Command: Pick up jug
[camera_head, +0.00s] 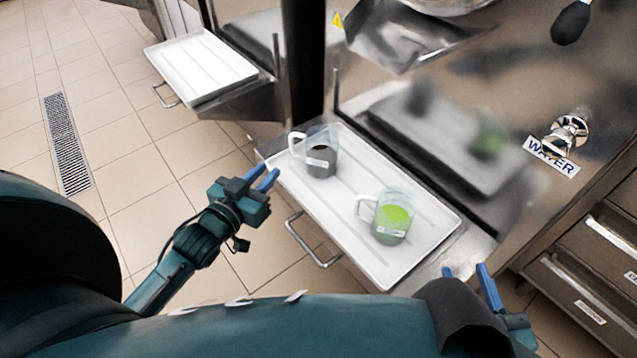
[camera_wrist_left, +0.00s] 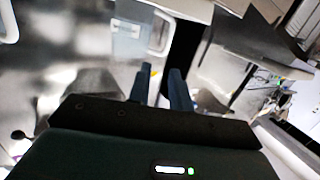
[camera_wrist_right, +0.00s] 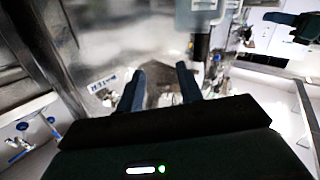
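Two clear jugs stand upright on a white tray. The jug with dark contents (camera_head: 322,158) is toward the back left, its handle pointing left. The jug with green contents (camera_head: 392,218) is nearer the front right, its handle also on the left. My left gripper (camera_head: 262,178) is open and empty, left of the tray and apart from the dark jug. A clear jug (camera_wrist_left: 128,40) with its handle shows at the top of the left wrist view. My right gripper (camera_head: 466,274) is open and empty at the tray's front right. Part of a clear jug (camera_wrist_right: 197,14) shows at the top of the right wrist view.
The white tray (camera_head: 425,262) rests on a ledge before a steel machine front (camera_head: 480,100). A metal bar handle (camera_head: 312,246) sticks out below the tray. A second, empty white tray (camera_head: 200,68) is further back left. Drawers (camera_head: 585,270) stand at right; tiled floor is clear at left.

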